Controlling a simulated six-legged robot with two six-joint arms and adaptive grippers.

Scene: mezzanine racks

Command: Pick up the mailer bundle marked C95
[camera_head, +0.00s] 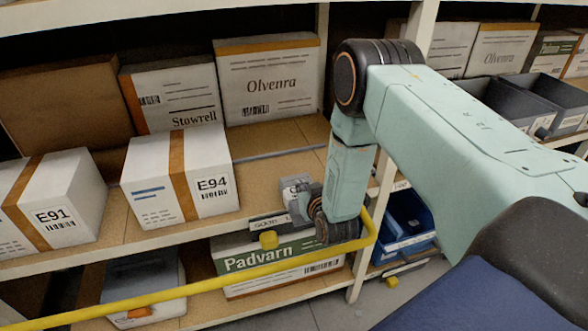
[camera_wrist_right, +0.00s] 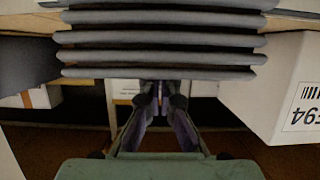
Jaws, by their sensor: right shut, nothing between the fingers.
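A stack of flat grey layers (camera_wrist_right: 160,45), which looks like a mailer bundle, fills the top of the right wrist view. No C95 mark can be read on it. A small pale grey item (camera_head: 296,184) with print shows on the shelf in the head view, partly hidden by my gripper; I cannot tell for certain that it is the same thing. My right gripper (camera_head: 304,203) is at the shelf's front edge, right of the E94 box. In the wrist view its fingers (camera_wrist_right: 160,100) are shut and empty, with the tips close to the stack. My left gripper is not in view.
The E94 box (camera_head: 150,165) stands close left of my right gripper, with the E91 box (camera_head: 75,185) further left. Stowrell (camera_head: 190,85) and Olvenra (camera_head: 270,65) boxes stand behind. A yellow rail (camera_head: 200,287) crosses in front. A Padvarn box (camera_head: 240,283) sits below.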

